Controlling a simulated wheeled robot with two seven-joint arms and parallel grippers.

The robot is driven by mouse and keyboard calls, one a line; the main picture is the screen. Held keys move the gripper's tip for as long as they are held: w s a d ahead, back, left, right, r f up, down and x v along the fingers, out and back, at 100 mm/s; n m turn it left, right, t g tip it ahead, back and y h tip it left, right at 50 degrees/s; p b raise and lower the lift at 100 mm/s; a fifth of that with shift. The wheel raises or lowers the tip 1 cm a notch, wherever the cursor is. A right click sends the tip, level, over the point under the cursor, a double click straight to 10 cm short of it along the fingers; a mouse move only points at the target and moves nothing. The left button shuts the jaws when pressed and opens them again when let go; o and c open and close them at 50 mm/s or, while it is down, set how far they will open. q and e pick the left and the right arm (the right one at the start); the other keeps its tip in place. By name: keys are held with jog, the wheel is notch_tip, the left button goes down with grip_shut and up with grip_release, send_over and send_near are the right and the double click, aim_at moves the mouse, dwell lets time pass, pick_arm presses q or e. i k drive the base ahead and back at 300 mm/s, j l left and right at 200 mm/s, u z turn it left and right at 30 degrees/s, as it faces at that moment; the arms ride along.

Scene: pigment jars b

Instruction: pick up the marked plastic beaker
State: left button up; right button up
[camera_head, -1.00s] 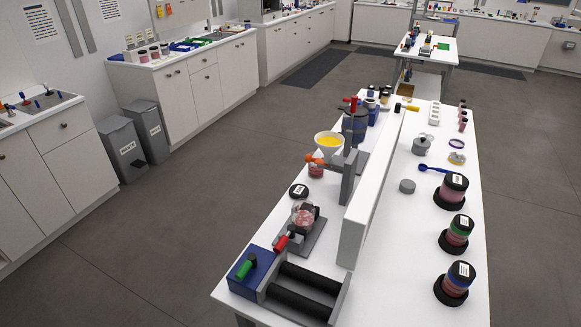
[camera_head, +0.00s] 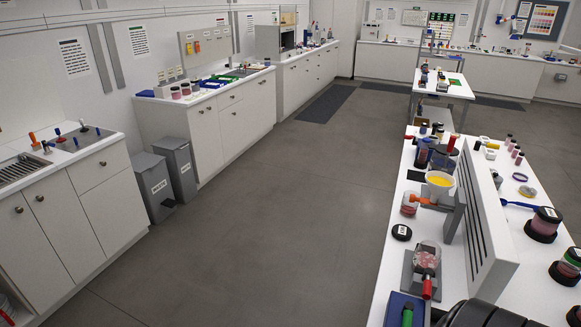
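I cannot make out a beaker with a clear mark. A small clear cup with reddish contents (camera_head: 409,204) stands on the left part of the white table, below a white bowl with yellow contents (camera_head: 440,182). A clear vessel with pink contents (camera_head: 427,258) lies on a grey stand nearer to me. I cannot tell whether either is the marked plastic beaker. Neither of my grippers is in view.
The white table (camera_head: 383,262) fills the right side. A white slotted panel (camera_head: 486,228) stands along it. Two grey bins (camera_head: 153,187) stand by the left cabinets. The grey floor (camera_head: 250,230) between is clear.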

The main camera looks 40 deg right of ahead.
aim_at(408, 209)
jog(key=i+j+z, duration=0.1)
jog(key=i, duration=0.3)
jog(key=i+j+z, duration=0.15)
jog(key=i, duration=0.25)
jog(key=i+j+z, duration=0.1)
jog(key=i+j, duration=0.25)
jog(key=i+z, duration=0.25)
jog(key=z, duration=0.2)
jog(key=i+z, duration=0.3)
jog(key=z, duration=0.15)
jog(key=i+j+z, duration=0.1)
jog(key=i+z, duration=0.15)
jog(key=z, duration=0.25)
jog(key=i+j+z, duration=0.25)
jog(key=z, duration=0.2)
